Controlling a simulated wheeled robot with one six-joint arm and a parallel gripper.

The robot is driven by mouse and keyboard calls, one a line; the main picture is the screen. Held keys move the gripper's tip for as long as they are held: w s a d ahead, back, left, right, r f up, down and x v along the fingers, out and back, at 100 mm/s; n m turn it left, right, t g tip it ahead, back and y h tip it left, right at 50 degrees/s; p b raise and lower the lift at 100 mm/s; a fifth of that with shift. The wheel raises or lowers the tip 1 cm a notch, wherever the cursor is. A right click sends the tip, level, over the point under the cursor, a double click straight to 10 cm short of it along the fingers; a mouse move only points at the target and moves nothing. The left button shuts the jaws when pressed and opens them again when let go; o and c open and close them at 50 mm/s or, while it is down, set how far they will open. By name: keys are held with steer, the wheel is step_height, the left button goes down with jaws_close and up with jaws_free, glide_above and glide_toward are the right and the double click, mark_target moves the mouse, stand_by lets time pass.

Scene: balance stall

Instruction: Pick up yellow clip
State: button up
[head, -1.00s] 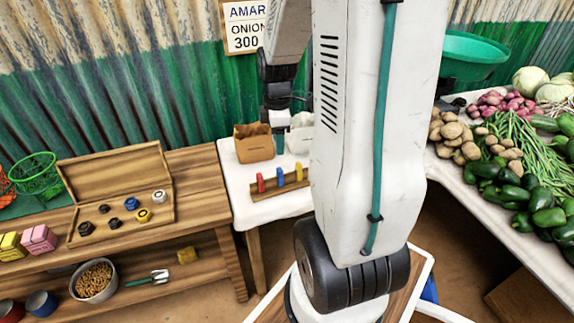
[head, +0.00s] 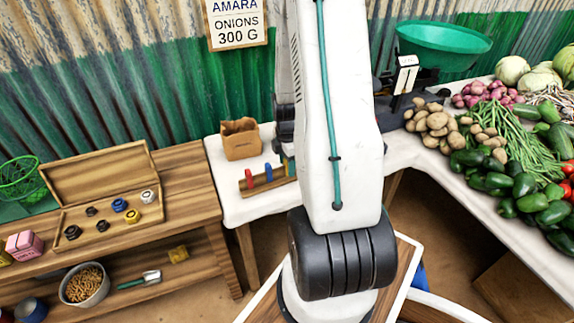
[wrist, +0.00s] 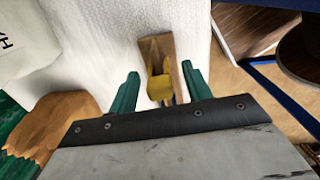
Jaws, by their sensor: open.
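The yellow clip (wrist: 160,88) sits on one end of a wooden strip (wrist: 157,48) in the wrist view. My gripper (wrist: 160,86) is open, with one green finger on each side of the clip and a gap to each. No contact with the clip shows. In the head view the wooden strip (head: 254,188) lies on the white-covered table with a red clip (head: 249,179) and a blue clip (head: 268,172) on it. My arm hides most of the yellow clip's end and the gripper there.
A brown paper bag (head: 241,142) stands behind the strip. It also shows near my gripper in the wrist view (wrist: 55,120), with a white bag (wrist: 22,45) above it. A green scale pan (head: 445,45) and vegetables stand right. An open wooden case (head: 98,180) is left.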

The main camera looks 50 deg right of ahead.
steer(key=c, duration=1)
steer(key=shift+c, duration=0.2)
